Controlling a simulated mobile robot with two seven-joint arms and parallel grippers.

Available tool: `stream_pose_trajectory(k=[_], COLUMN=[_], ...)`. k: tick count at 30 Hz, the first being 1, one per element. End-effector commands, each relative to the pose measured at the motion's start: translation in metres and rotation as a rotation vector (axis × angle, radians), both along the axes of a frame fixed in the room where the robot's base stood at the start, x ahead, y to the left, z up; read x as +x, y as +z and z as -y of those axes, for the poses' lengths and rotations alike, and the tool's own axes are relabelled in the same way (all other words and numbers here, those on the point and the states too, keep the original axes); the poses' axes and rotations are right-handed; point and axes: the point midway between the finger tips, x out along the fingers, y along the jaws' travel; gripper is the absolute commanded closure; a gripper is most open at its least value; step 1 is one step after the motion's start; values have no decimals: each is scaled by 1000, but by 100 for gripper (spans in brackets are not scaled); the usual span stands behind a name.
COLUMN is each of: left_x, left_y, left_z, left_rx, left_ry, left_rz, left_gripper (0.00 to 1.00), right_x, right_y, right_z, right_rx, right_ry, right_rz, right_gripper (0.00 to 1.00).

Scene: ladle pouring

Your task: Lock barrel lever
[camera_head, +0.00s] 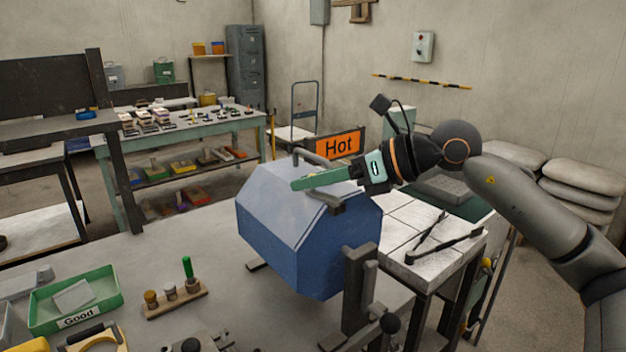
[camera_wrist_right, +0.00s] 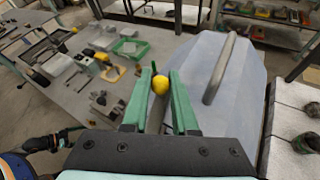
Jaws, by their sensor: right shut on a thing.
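The blue faceted barrel (camera_head: 290,235) sits in its dark stand (camera_head: 357,290), with grey metal handles on its top. One handle (camera_wrist_right: 220,68) shows in the right wrist view. My right gripper (camera_head: 300,183) reaches in from the right over the barrel's top. A black ball knob (camera_head: 390,322) sits beside the stand.
A green tray labelled Good (camera_head: 75,318) and a wooden holder with stamps (camera_head: 175,300) are on the bench to the left. Black tongs (camera_head: 440,242) lie on a tiled table to the right. An orange Hot sign (camera_head: 340,145) stands behind the barrel.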

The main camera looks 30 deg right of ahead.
Motion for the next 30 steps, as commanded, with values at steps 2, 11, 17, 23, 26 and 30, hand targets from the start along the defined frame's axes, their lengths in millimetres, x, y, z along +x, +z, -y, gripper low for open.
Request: stream_pose_trajectory(k=[2,11,17,23,26,30], left_x=[0,0,1,1,2,2], left_y=[0,-2,-1,0,0,0], left_z=[0,3,4,3,3,3], left_rx=[0,-3,-4,-4,-4,-4], left_ry=[0,-6,-7,-6,-6,-5], left_rz=[1,-2,-1,3,4,5], left_gripper=[0,0,0,0,0,0], right_x=[0,2,2,3,3,3], right_y=[0,-1,-1,-1,-1,-1], right_z=[0,7,11,13,13,13], right_rx=[-2,-7,-5,-1,-1,-1], right_ry=[-8,-171,-272,-306,-306,-306], right_rz=[-1,-3,-5,-5,-5,-4], right_gripper=[100,100,100,100,100,72])
